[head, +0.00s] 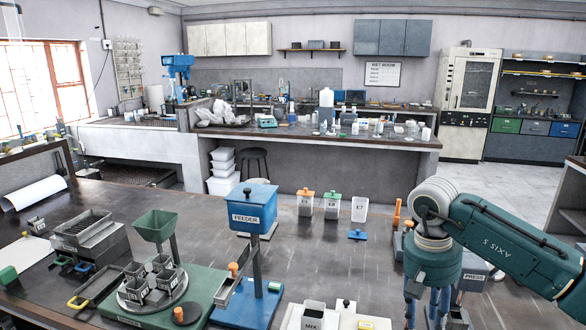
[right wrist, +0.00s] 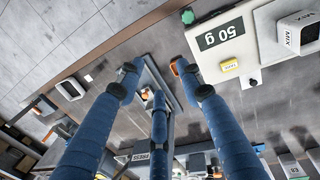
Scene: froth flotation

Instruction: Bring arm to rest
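My right arm (head: 500,240) reaches in from the right in the head view, its wrist bent downward. My right gripper (head: 428,308) hangs over the right front of the bench, partly cut off by the lower edge. In the right wrist view, the blue fingers of my right gripper (right wrist: 163,85) are spread apart with nothing seen held. Beyond the fingers is a grey metal stand, partly hidden by them; its gap to the fingertips is unclear. My left gripper is in neither view.
A press (head: 474,272) stands close behind my right gripper. A white balance (right wrist: 215,45) reading 50 g and a MIX cup (head: 313,315) are beside it. The blue feeder (head: 252,207) stands further left. Bare bench (head: 330,270) lies between the feeder and my right arm.

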